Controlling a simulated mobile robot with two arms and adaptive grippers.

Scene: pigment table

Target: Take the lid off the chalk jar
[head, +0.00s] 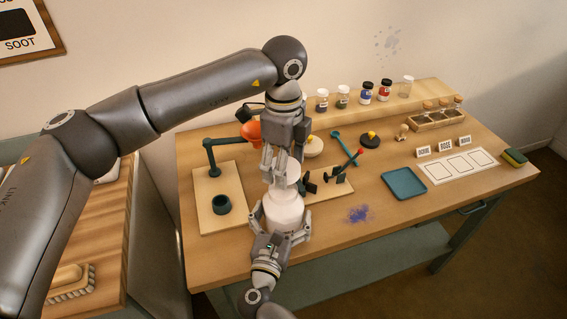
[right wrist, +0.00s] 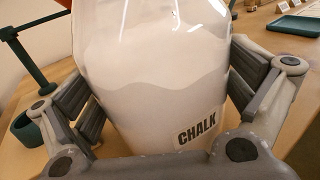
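The chalk jar (head: 284,212) is a white, rounded jar standing upright near the front left of the table. In the right wrist view the jar (right wrist: 150,95) fills the middle, with its CHALK label facing the camera. My right gripper (head: 280,236) has its fingers against both sides of the jar's body. The pale lid (head: 287,177) is at the top of the jar. My left gripper (head: 280,172) points down from above, with its fingers around the lid; whether they press on it is unclear. The lid's upper part is partly hidden by the fingers.
A board with a green stand and a dark green cup (head: 221,204) is to the left. A small stand with a red-knobbed lever (head: 350,160) is close on the right. A blue tray (head: 404,184) and blue powder (head: 358,214) lie further right. Several small jars line the back shelf.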

